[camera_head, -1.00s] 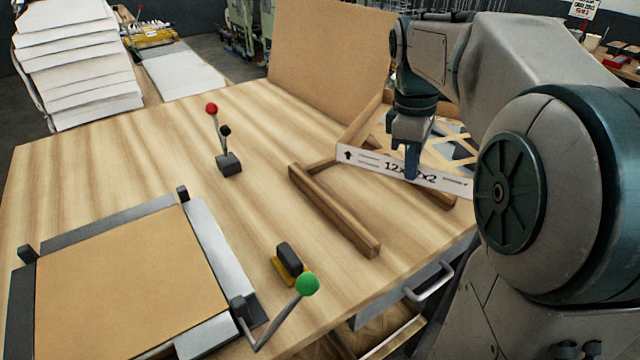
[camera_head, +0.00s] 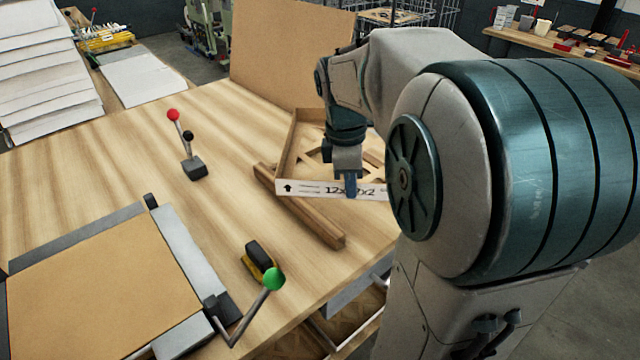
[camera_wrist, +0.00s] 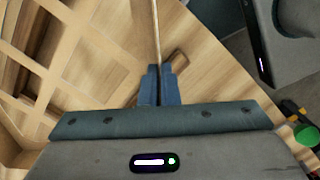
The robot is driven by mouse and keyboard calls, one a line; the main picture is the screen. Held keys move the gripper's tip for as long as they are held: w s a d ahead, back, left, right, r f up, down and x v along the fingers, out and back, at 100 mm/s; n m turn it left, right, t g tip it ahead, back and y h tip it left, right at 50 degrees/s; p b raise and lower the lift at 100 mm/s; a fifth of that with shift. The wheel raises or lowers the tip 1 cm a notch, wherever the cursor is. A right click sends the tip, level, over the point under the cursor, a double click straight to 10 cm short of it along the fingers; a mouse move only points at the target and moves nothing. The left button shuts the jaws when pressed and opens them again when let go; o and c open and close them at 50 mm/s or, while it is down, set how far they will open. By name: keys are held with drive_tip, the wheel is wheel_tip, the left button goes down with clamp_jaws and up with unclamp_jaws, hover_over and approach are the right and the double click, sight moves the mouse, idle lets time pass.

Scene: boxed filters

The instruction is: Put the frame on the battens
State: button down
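The frame (camera_head: 292,135) is a light wooden square with a lattice inside and a white label on its near side, "12x" partly readable. My gripper (camera_head: 351,188) points down and is shut on that labelled side. In the wrist view the fingers (camera_wrist: 160,85) pinch the thin wall, with the lattice (camera_wrist: 30,50) to the left. One brown batten (camera_head: 310,215) lies on the table, and the frame's left end overlaps it in the picture. A dark batten piece (camera_wrist: 180,63) shows right of the wall. The other batten is hidden in the head view. I cannot tell whether frame and battens touch.
A brown board (camera_head: 290,60) stands behind the frame. A red-knobbed lever (camera_head: 190,160) stands to the left. A press-like fixture with a tan sheet (camera_head: 100,290), a green-knobbed lever (camera_head: 272,279) and a black-yellow block (camera_head: 258,258) are at front left. Bare table lies between.

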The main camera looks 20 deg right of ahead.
sight(329, 188)
drive_tip(key=w+a+f, duration=0.2)
drive_tip(key=w+a, duration=0.1)
drive_tip(key=shift+f, duration=0.35)
drive_tip(key=shift+f+p, duration=0.3)
drive_tip(key=shift+f, duration=1.6)
drive_tip(key=shift+f, duration=0.2)
drive_tip(key=c, duration=1.7)
unclamp_jaws()
drive_tip(key=shift+r, duration=0.1)
